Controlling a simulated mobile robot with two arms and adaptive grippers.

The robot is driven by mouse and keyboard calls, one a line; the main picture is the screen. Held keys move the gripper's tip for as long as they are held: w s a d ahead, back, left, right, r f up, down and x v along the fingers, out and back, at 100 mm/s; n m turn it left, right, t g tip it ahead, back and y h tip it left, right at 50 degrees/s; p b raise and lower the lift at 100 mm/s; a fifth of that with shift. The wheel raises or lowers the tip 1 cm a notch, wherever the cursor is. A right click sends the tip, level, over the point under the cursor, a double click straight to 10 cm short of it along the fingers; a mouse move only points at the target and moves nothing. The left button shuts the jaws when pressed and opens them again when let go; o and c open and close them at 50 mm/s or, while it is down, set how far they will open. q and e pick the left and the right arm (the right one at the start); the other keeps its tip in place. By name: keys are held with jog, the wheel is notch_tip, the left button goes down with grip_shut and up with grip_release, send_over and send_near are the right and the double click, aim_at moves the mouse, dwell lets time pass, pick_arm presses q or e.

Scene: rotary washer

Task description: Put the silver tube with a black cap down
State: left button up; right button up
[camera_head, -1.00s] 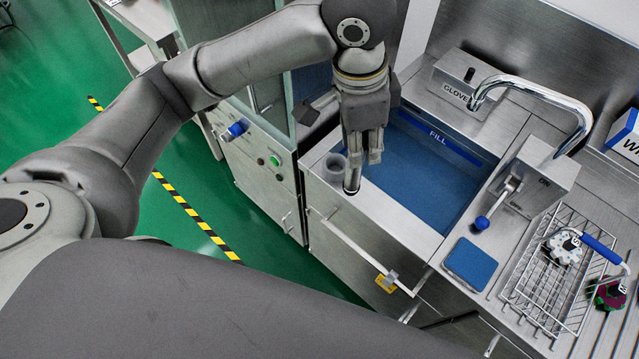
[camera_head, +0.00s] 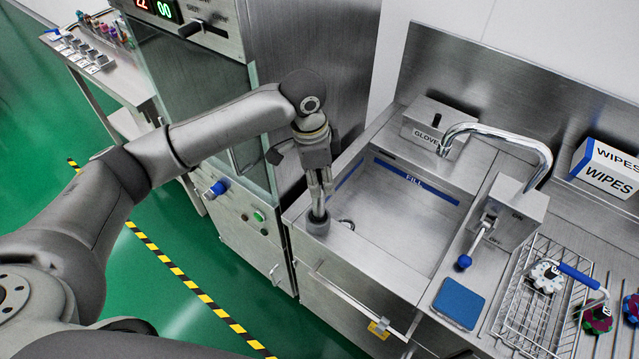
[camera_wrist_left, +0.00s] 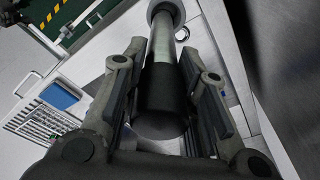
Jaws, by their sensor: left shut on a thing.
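My left gripper (camera_head: 320,186) is shut on the silver tube with a black cap and points down at the left end of the sink. In the left wrist view the tube's black cap (camera_wrist_left: 165,98) is between the fingers, towards me. Its silver body (camera_wrist_left: 162,45) runs away from me to a grey round holder (camera_wrist_left: 166,10). In the head view this holder (camera_head: 317,223) is at the sink's left edge, with the tube's lower end at or in it. How deep the tube sits I cannot tell. My right gripper is not in view.
A curved faucet (camera_head: 500,130) and a glove box (camera_head: 432,125) stand behind and right. A blue pad (camera_head: 459,303) and a wire rack (camera_head: 535,310) lie to the right. A tall steel cabinet (camera_head: 250,150) stands close on the left.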

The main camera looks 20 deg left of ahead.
pick_arm(q)
jog(key=f+p, duration=0.1)
jog(key=f, duration=0.2)
jog(key=shift+w+a+f+p, duration=0.15)
jog(key=shift+w+f+p, duration=0.05)
jog(key=shift+f+p, duration=0.15)
jog(key=shift+f, duration=0.1)
jog(key=o, duration=1.1)
jog(key=shift+c, duration=0.2)
